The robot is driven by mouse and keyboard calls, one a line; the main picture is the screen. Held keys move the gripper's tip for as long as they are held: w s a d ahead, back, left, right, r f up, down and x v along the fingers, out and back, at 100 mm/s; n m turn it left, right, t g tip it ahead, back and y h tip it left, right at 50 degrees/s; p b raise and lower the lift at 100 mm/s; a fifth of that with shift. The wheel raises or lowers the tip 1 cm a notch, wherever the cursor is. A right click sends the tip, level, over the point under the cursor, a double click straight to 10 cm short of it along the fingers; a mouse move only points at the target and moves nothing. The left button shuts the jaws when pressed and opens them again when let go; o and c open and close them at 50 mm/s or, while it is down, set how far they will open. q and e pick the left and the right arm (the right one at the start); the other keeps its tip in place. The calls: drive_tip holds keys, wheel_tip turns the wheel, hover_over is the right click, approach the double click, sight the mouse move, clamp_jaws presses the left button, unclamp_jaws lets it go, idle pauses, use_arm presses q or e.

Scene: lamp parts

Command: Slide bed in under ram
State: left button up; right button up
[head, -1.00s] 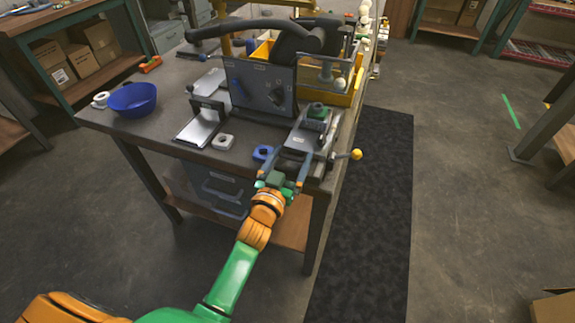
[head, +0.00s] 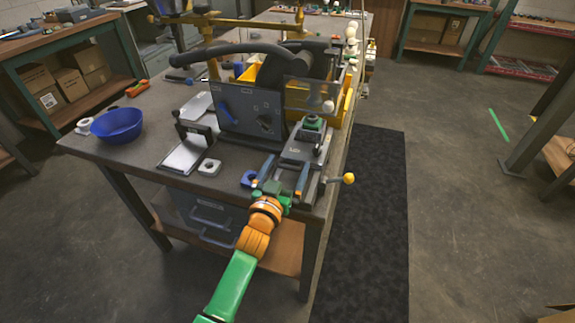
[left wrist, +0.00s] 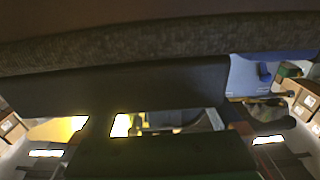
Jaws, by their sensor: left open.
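The bed (head: 297,157) is a grey sliding plate at the table's front right corner, in the head view. A green-topped block (head: 313,122) sits toward its far end. The ram is hard to pick out; the dark press machine (head: 250,112) with a clear guard (head: 310,97) stands behind and left of the bed. My left gripper (head: 286,174) is open at the near end of the bed, its two fingers apart on either side of it. I cannot tell whether they touch it. The left wrist view is mostly dark close surfaces. My right gripper is not in view.
A yellow-knobbed handle (head: 348,178) sticks out right of the bed. A blue bowl (head: 117,124) stands at the table's left. A yellow bin (head: 347,103) is behind.

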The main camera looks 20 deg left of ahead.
use_arm(q)
drive_tip(key=s, duration=0.6)
drive_tip(key=shift+s+a+r, duration=0.1)
drive_tip(key=shift+s+a, duration=0.05)
drive_tip(key=shift+s, duration=0.15)
